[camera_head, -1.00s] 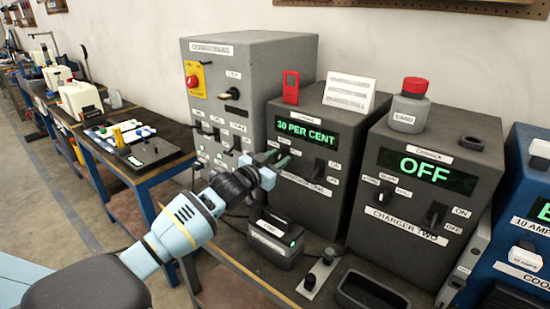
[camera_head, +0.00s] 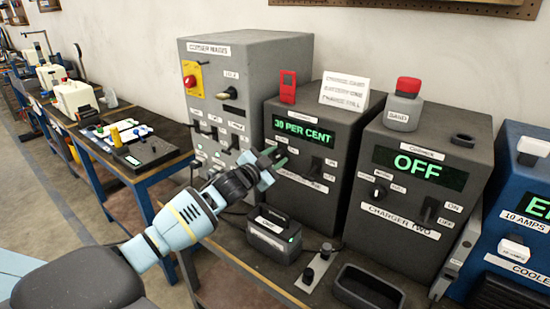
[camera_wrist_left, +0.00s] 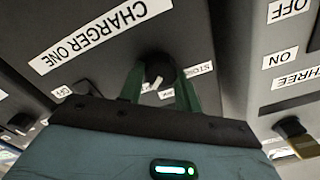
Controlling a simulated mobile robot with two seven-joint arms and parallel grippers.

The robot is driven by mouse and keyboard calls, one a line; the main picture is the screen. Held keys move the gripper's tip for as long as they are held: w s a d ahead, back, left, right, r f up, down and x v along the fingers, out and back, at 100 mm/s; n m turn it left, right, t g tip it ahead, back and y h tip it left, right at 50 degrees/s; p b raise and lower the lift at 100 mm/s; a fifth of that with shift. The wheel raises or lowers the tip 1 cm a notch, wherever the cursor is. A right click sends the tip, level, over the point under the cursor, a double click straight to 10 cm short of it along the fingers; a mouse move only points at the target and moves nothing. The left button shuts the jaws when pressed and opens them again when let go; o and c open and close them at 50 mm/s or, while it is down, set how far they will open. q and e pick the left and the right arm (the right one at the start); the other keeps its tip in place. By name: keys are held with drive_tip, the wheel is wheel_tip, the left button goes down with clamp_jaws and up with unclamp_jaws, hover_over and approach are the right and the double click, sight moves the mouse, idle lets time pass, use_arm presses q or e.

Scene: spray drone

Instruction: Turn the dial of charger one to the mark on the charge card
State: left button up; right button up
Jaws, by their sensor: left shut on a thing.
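Charger one (camera_head: 328,170) is a dark grey box whose green display (camera_head: 303,132) reads "30 PER CENT". The white charge card (camera_head: 345,94) stands on top of it, its small print hard to read. My left gripper (camera_head: 276,158) is at the lower left of charger one's front. In the left wrist view its green fingers (camera_wrist_left: 160,76) are shut on the round black dial (camera_wrist_left: 158,66), one finger on each side. A white pointer shows on the dial, and a "STORE" label (camera_wrist_left: 196,69) sits beside it. My right gripper is not in view.
Charger two (camera_head: 403,230), reading "OFF", stands close on the right. A tall grey cabinet (camera_head: 270,55) stands left. A battery-like block (camera_head: 272,236), a small plate with knobs (camera_head: 317,270) and an empty black tray (camera_head: 366,292) lie on the bench in front.

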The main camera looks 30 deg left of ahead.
use_arm(q)
drive_tip(key=o, duration=1)
drive_tip(key=shift+c, duration=0.2)
drive_tip(key=shift+s, duration=0.1)
drive_tip(key=s, duration=0.7)
drive_tip(key=shift+s+a, duration=0.35)
